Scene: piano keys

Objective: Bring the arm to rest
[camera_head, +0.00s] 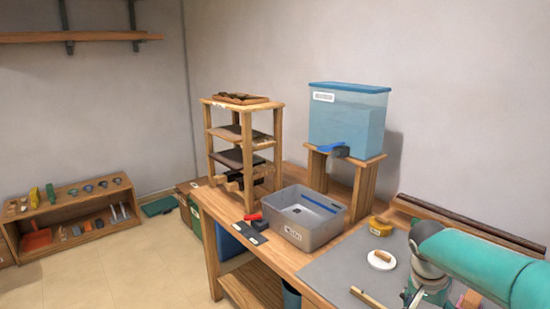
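A teal arm of mine (485,262) comes in from the right edge and reaches over the right part of the workbench. A grey joint (430,275) is at its near end, low in the picture. No gripper fingers show there, and the arm runs out of the picture. My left arm and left gripper do not show. A grey mat (345,262) lies on the workbench beneath and beside the arm. A narrow wooden piece (369,298) lies on the mat at the bottom edge, left of the joint.
A grey bin (303,238) stands mid-bench. A blue water tank (347,125) stands on a wooden stand behind it. A wooden rack (210,135) stands left. A white round dish (382,260) and a yellow tape roll (380,226) lie close to the arm.

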